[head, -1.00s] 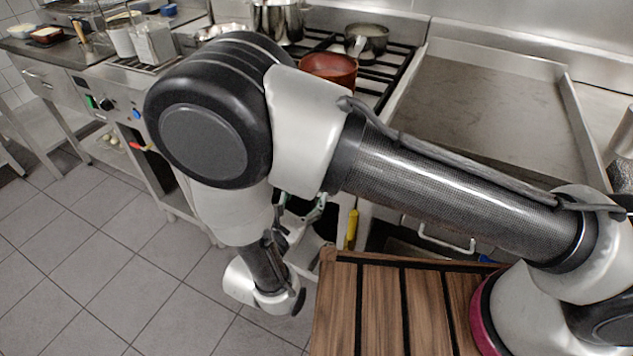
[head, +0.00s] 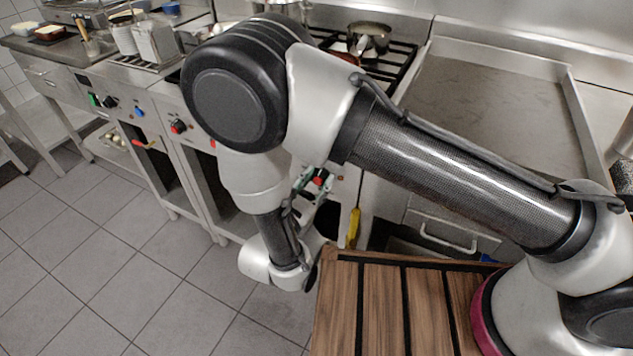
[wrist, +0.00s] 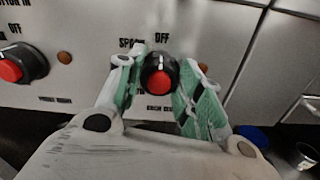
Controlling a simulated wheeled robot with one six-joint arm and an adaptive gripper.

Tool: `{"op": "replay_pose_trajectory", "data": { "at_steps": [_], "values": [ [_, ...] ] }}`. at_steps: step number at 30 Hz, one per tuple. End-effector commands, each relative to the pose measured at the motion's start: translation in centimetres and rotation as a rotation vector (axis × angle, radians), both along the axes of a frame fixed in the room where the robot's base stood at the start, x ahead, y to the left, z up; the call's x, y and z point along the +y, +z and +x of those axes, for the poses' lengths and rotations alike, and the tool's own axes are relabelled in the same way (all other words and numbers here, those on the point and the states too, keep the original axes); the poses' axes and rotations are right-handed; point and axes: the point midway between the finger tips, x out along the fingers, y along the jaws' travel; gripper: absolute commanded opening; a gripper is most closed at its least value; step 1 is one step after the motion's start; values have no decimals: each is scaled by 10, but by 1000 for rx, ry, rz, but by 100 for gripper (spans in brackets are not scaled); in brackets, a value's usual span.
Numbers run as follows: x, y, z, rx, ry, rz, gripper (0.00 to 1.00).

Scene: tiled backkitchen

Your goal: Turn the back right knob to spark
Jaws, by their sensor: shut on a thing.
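A black knob with a red cap (wrist: 158,76) is on the steel stove front in the wrist view, under the words SPARK and OFF. A label under it is too blurred to read surely. My gripper (wrist: 160,88) has its green-padded fingers on both sides of this knob and is shut on it. In the head view the red cap (head: 320,181) shows between the fingers, beside my wrist.
A second red-capped knob (wrist: 12,68) is at the left in the wrist view, marked OFF. In the head view a yellow handle (head: 353,228) hangs right of my gripper. A wooden deck (head: 400,310) is in front. The tiled floor at left is clear.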

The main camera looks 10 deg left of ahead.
Motion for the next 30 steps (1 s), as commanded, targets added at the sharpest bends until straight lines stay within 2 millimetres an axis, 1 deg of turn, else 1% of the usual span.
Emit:
{"op": "replay_pose_trajectory", "data": {
  "at_steps": [5, 11, 24, 30],
  "values": [
    [0, 0, 0, 8, 0, -24, 13],
    [0, 0, 0, 40, 0, -113, 13],
    [2, 0, 0, 152, 1, -436, 13],
    [2, 0, 0, 193, 1, -552, 13]
  ]
}}
